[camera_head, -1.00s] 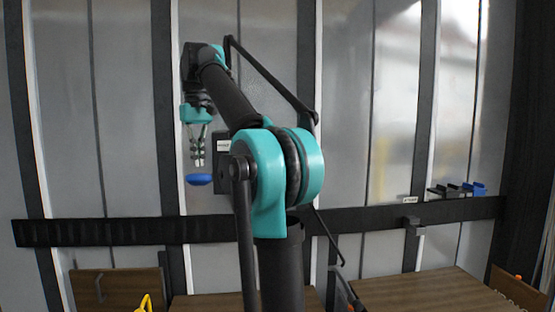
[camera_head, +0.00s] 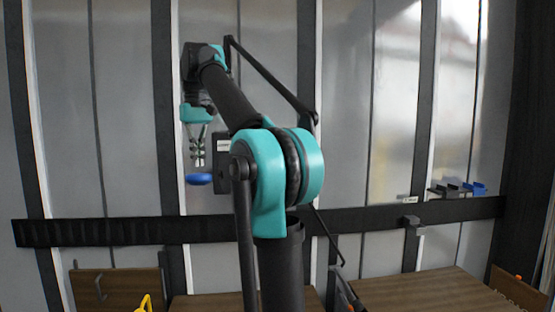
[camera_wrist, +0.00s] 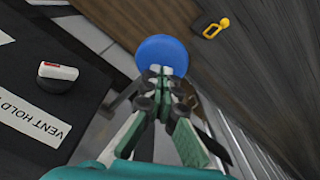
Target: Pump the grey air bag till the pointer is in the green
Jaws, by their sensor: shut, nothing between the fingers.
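My gripper (camera_head: 198,163) is shut and empty, pointing down just above a round blue pad (camera_head: 199,179). In the wrist view the closed fingertips (camera_wrist: 160,75) overlap the near edge of the blue pad (camera_wrist: 161,52); I cannot tell if they touch it. A black box (camera_head: 221,175) with a white label stands right beside the gripper. In the wrist view its dark face carries a knob (camera_wrist: 58,74) with a white and red top, and a label (camera_wrist: 32,118) reading "VENT HOLD", partly cut off. I cannot make out the grey air bag, or a pointer with a green zone.
A black rail (camera_head: 120,231) crosses the pale panelled wall. A small shelf with blue and dark pieces (camera_head: 458,190) sits at the right. Brown wooden surfaces (camera_head: 420,287) lie low in front. A yellow item (camera_head: 144,304) shows at the bottom left.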

